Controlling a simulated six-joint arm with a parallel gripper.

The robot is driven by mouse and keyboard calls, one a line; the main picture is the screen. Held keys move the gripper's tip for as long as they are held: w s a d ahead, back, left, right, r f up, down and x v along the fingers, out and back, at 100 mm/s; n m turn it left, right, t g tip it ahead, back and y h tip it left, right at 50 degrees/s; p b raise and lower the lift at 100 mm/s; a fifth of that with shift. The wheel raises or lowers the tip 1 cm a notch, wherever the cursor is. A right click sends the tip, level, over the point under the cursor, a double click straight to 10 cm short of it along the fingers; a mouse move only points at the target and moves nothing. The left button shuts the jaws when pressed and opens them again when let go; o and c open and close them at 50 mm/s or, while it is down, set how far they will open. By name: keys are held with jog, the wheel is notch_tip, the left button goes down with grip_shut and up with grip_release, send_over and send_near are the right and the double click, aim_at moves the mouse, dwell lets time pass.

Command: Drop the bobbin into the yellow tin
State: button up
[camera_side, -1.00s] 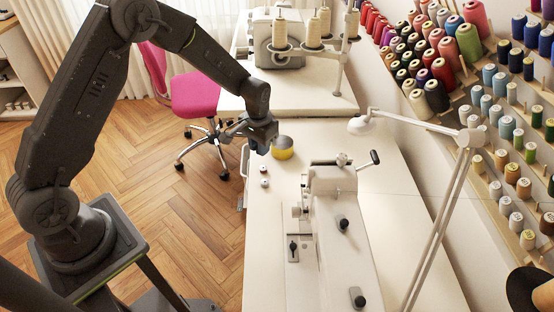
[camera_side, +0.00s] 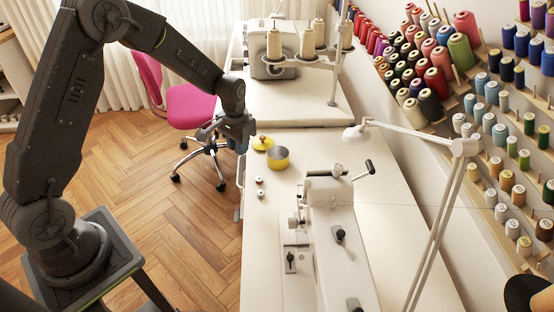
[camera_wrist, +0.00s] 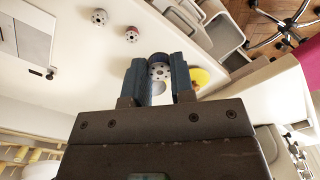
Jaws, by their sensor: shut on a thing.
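The yellow tin (camera_side: 278,157) stands open on the white table in the side view. Its yellow lid (camera_side: 262,142) lies beside it, to the upper left. My gripper (camera_side: 240,145) is left of the lid and tin, above the table's left edge. In the wrist view my gripper (camera_wrist: 158,78) is shut on a dark-rimmed bobbin (camera_wrist: 160,70) with a pale, holed face, held between the fingertips. A yellow round thing (camera_wrist: 200,77) shows just right of the fingers there; I cannot tell whether it is the lid or the tin. The held bobbin is not discernible in the side view.
Two more bobbins (camera_side: 259,180) (camera_side: 260,194) lie on the table in front of the tin. The white sewing machine (camera_side: 335,220) stands to their right, with a lamp (camera_side: 357,133) behind. A pink chair (camera_side: 190,106) is left of the table.

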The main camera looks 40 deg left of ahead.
send_near(283, 148)
jog(key=s+d+f, duration=0.1)
jog(key=s+d, duration=0.2)
jog(key=shift+s+a+f, duration=0.1)
jog(key=shift+a+f, duration=0.05)
jog(key=shift+f, duration=1.25)
jog(key=shift+a+f, duration=0.1)
jog(key=shift+f, duration=1.3)
jog(key=o, duration=1)
jog(key=shift+r, duration=0.1)
notch_tip(283, 148, up, 14)
jog(key=shift+f, duration=0.15)
